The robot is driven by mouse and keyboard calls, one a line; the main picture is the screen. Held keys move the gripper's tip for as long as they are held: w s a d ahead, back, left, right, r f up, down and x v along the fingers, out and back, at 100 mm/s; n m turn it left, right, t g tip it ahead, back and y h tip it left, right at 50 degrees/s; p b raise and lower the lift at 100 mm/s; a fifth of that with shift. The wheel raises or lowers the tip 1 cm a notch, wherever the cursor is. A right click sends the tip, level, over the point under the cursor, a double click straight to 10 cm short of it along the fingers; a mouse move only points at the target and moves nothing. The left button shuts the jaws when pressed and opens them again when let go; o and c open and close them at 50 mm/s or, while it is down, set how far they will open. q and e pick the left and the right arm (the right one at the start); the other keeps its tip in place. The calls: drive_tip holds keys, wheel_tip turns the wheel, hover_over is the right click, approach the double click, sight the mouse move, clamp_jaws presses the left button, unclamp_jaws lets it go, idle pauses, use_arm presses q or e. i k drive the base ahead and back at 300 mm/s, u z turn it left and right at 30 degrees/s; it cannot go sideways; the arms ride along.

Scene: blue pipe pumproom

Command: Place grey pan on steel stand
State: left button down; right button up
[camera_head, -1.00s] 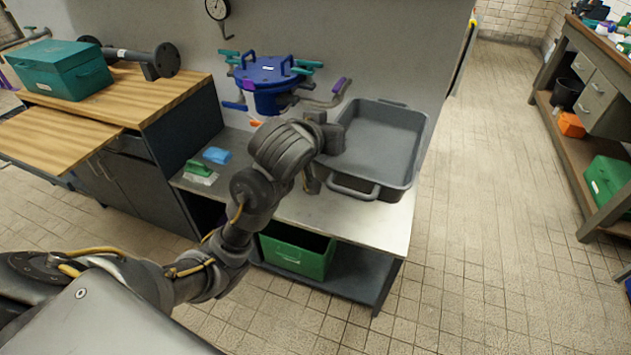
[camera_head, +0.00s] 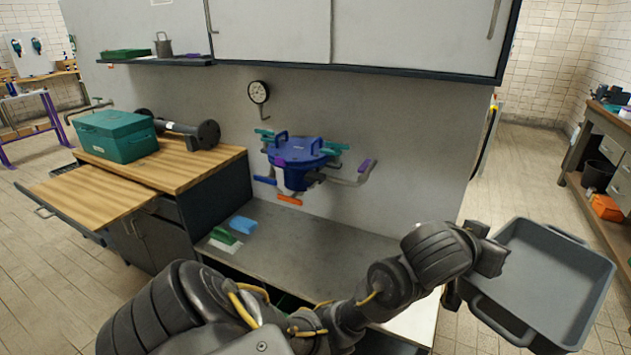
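The grey pan (camera_head: 555,285) is a deep rectangular tray with a handle at each end, at the lower right. It is empty and hangs out past the right end of the steel-topped bench, above the floor. My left gripper (camera_head: 487,262) is at the pan's left wall and appears shut on its rim; the fingertips are mostly hidden. My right gripper is not in view. I cannot tell whether this bench is the steel stand; no other steel stand is clearly seen.
A blue valve-like vessel (camera_head: 297,160) with coloured handles is at the wall above the bench. A green brush (camera_head: 222,236) and blue sponge (camera_head: 243,225) lie at the bench's left. A wooden-topped cabinet (camera_head: 190,165) stands left. Open tiled floor (camera_head: 520,180) lies right, before another workbench (camera_head: 600,145).

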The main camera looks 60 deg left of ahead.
sight(298, 246)
drive_tip(key=k, duration=0.85)
drive_tip(key=u, duration=1)
drive_tip(key=i, duration=0.5)
